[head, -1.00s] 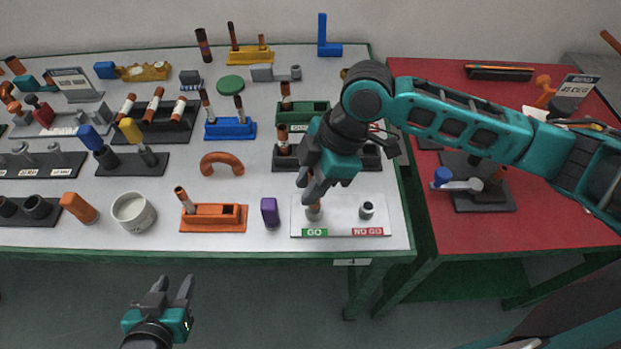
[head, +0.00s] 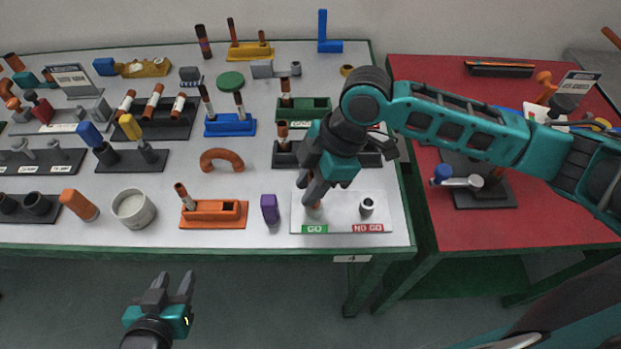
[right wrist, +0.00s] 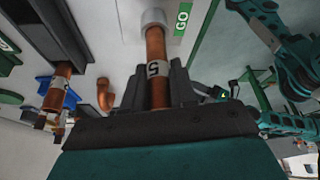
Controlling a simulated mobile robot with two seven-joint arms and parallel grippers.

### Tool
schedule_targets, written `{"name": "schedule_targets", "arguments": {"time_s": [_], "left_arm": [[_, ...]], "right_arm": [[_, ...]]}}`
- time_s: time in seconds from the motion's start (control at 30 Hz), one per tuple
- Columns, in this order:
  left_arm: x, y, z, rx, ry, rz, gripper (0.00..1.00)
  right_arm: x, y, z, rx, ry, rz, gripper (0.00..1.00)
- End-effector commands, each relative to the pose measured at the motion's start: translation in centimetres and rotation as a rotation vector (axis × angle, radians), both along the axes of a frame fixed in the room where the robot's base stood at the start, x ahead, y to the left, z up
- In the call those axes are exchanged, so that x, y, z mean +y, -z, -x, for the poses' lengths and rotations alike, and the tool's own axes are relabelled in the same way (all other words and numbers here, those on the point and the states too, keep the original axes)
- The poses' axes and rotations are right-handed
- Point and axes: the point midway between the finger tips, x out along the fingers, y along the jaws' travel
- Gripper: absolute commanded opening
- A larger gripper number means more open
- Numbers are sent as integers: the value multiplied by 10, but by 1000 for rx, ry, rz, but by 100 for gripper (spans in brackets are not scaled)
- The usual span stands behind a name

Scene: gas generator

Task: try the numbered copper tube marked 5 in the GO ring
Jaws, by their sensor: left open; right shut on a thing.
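The copper tube marked 5 (right wrist: 157,70) shows in the right wrist view between the fingers of my right gripper (right wrist: 158,88), with its black 5 on a pale band. My right gripper (head: 313,196) is shut on it above the white gauge plate (head: 340,213). The tube's far end meets the grey GO ring (right wrist: 153,18) and appears to sit in its mouth; how deep I cannot tell. In the head view the GO ring (head: 314,212) is partly hidden by the gripper. My left gripper (head: 173,287) is open and empty in front of the table.
The NO GO ring (head: 367,206) stands on the same plate to the right. A purple block (head: 270,209) and an orange holder with a tube (head: 214,213) stand to the left. A black rack (head: 288,157) is close behind. A red table (head: 540,220) lies to the right.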

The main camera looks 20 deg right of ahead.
Motion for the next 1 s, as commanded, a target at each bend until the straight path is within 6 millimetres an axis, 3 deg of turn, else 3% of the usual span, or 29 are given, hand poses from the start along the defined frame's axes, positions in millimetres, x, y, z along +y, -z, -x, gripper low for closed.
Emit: {"name": "schedule_targets", "arguments": {"time_s": [0.5, 1.0], "left_arm": [[0, 1, -2, -5, 0, 0, 43], [0, 1, -2, -4, 0, -1, 43]], "right_arm": [[0, 15, 0, 1, -1, -1, 5], [0, 16, 0, 0, 0, -1, 5]]}}
